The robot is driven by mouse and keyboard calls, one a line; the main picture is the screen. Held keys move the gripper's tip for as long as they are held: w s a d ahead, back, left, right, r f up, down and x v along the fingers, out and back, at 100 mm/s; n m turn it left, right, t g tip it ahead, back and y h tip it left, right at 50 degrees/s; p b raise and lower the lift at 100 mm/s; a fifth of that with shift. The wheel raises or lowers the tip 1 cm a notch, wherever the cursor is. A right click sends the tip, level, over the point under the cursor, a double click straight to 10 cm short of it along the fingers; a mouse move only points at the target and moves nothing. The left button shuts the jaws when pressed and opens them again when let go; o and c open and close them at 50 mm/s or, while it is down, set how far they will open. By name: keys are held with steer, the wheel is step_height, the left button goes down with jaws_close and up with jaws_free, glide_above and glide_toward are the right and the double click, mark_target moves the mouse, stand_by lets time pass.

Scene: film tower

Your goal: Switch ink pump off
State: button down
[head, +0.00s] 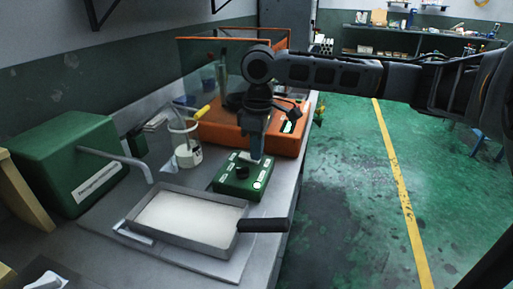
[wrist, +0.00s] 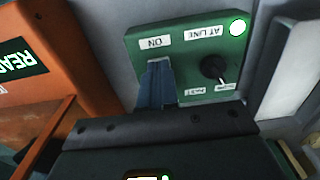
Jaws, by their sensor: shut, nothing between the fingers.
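A green control box (head: 228,184) stands on the bench behind a shallow pan. In the wrist view the box (wrist: 182,50) shows an ON label (wrist: 155,42), an AT LINE label (wrist: 205,32), a bright round lamp (wrist: 237,27) and a black knob (wrist: 212,68) with smaller labels beside it. My gripper (head: 257,155) is shut and empty, pointing down over the box's far right part. In the wrist view its fingers (wrist: 157,85) lie just below the ON label and hide whatever is under them. I cannot tell whether they touch the box.
An orange machine (head: 210,136) stands close behind the box. A glass beaker (head: 187,153) is to the left. The pan (head: 175,243) has a black handle (head: 263,225) over the bench edge. A larger green unit (head: 70,160) stands far left. Floor right of the bench is clear.

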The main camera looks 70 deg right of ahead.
steer(key=shift+w+a+r+p, duration=0.1)
steer(key=shift+w+r+p, duration=0.2)
steer(key=shift+w+p, duration=0.35)
steer(key=shift+w, duration=0.1)
